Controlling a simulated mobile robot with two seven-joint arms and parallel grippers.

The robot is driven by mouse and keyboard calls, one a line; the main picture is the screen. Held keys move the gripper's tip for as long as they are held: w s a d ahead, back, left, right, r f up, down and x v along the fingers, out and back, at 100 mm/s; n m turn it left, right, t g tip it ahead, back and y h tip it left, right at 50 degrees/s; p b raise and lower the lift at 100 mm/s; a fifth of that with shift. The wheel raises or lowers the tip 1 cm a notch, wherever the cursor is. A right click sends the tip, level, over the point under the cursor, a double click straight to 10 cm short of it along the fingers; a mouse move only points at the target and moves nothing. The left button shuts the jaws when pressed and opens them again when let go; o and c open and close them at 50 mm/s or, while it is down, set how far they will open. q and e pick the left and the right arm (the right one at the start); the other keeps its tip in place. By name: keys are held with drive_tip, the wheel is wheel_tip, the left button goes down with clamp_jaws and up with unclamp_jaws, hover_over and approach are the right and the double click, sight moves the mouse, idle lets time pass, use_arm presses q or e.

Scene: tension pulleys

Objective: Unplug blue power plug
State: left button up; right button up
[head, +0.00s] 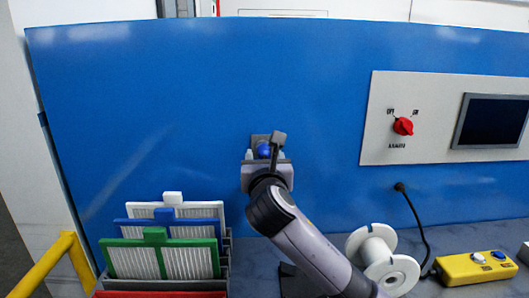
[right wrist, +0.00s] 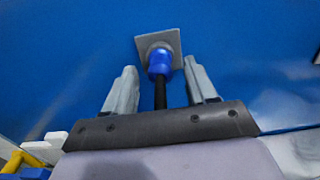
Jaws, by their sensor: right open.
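The blue power plug (head: 263,150) sits in a grey socket plate (head: 258,138) on the blue wall panel. It also shows in the right wrist view (right wrist: 159,62), with a black cable (right wrist: 160,95) running from it back between the fingers. My right gripper (head: 264,155) is in front of the plug. In the right wrist view the right gripper (right wrist: 160,83) is open, with one finger on each side of the cable and plug, apart from both. Part of the plug is hidden by the gripper in the head view. My left gripper is not in view.
A rack of filters (head: 165,250) stands at the lower left beside a yellow rail (head: 50,262). A white spool (head: 380,252) and a yellow control box (head: 475,268) are on the bench at the right. A panel with a red knob (head: 403,126) and a dark screen (head: 492,121) is at upper right.

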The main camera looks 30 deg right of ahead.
sight(264, 156)
drive_tip(key=shift+x, duration=1)
idle(0.5)
clamp_jaws()
drive_tip(key=shift+v, duration=2.95)
